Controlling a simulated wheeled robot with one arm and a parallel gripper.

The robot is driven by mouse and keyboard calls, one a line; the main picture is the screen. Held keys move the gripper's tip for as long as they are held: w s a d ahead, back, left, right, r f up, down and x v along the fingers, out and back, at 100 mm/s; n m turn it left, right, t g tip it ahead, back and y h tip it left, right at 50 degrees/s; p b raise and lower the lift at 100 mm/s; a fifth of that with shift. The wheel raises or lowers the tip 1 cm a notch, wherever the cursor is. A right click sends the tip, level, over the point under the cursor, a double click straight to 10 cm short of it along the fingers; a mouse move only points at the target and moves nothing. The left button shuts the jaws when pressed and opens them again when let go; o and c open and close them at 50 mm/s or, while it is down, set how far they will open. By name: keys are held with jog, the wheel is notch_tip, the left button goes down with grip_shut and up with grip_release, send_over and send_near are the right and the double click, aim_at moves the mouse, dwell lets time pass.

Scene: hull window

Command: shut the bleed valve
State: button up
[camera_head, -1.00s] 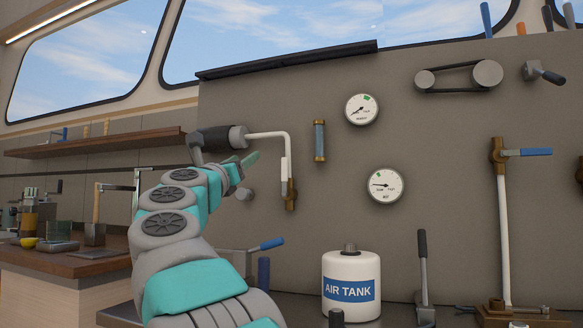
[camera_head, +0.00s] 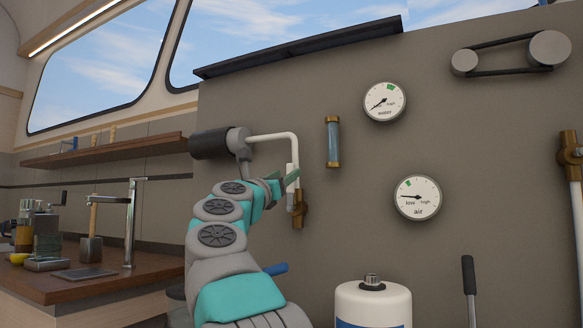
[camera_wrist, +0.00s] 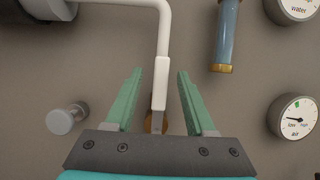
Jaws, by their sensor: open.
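The bleed valve appears to be the brass valve (camera_head: 299,212) at the lower end of a bent white pipe (camera_head: 268,137) on the grey panel. Its white-sleeved lever (camera_wrist: 161,80) stands upright, in line with the pipe's downward run. My gripper (camera_wrist: 159,76) is open, with one green finger on each side of the lever in the wrist view. I see a gap on both sides; whether the fingers reach fully around it in depth I cannot tell. In the wrist view, the brass body (camera_wrist: 156,122) is mostly hidden behind the gripper base.
A dark cylinder (camera_head: 212,143) joins the pipe above my gripper. A sight tube (camera_head: 333,143), water gauge (camera_head: 384,101) and air gauge (camera_head: 417,198) are to the right. A grey knob (camera_wrist: 66,117) sticks out left of the fingers. A white tank (camera_head: 373,303) stands below.

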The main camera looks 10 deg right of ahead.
aim_at(289, 172)
jog(key=shift+p+x, duration=0.45)
jog(key=shift+x, duration=0.75)
jog(key=shift+w+d+r, duration=0.25)
jog(key=shift+w+d, duration=0.1)
jog(key=shift+w, duration=0.1)
grip_shut()
